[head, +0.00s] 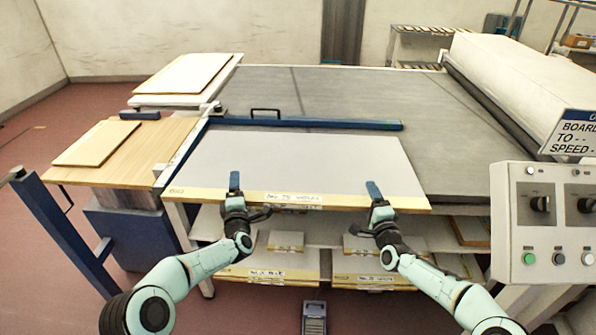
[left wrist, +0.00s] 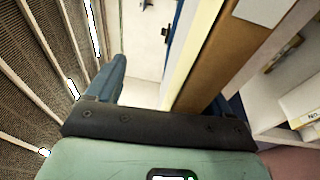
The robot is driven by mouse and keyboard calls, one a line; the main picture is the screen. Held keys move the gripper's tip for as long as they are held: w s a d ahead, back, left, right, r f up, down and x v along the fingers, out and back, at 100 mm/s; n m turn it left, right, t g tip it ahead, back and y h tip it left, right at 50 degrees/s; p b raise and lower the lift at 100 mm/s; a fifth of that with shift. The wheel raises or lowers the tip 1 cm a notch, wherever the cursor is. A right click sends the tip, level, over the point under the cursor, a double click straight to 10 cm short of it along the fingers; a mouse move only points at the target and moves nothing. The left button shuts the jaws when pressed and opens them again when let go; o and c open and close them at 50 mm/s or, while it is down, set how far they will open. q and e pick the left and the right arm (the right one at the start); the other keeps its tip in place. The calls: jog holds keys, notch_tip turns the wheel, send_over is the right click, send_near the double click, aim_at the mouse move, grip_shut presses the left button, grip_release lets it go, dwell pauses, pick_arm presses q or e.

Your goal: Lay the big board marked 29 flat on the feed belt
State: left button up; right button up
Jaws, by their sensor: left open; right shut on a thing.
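The big pale board (head: 300,165) lies about flat over the front left of the grey feed belt (head: 450,125), its yellowish front edge towards me. A white label (head: 292,198) sits on that edge; its print is too small to read surely. My right gripper (head: 374,192) is shut on the board's front edge, right of the label. My left gripper (head: 235,184) is open at the same edge, left of the label, one finger showing above the board. The left wrist view shows a blue finger (left wrist: 108,78) beside a pale and brown board edge (left wrist: 205,55).
A blue bar (head: 320,123) with a black handle crosses the belt just behind the board. A control box (head: 550,215) stands at right, below the white tunnel hood (head: 520,75). Wooden side tables with boards stand at left. Shelves below hold more labelled boards (head: 365,275).

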pick_arm(q)
jog(key=v, duration=0.7)
jog(key=shift+s, duration=0.35)
pick_arm(e)
jog(key=shift+r, duration=0.6)
pick_arm(q)
jog(key=shift+d, duration=0.1)
pick_arm(e)
jog(key=o, duration=0.6)
jog(key=shift+s+f, duration=0.1)
jog(key=shift+s, duration=0.35)
pick_arm(q)
jog(key=shift+r, duration=0.25)
pick_arm(e)
jog(key=v, duration=1.1)
jog(key=shift+f, duration=0.35)
pick_arm(q)
jog(key=shift+c, duration=0.2)
pick_arm(e)
jog(key=shift+d, duration=0.15)
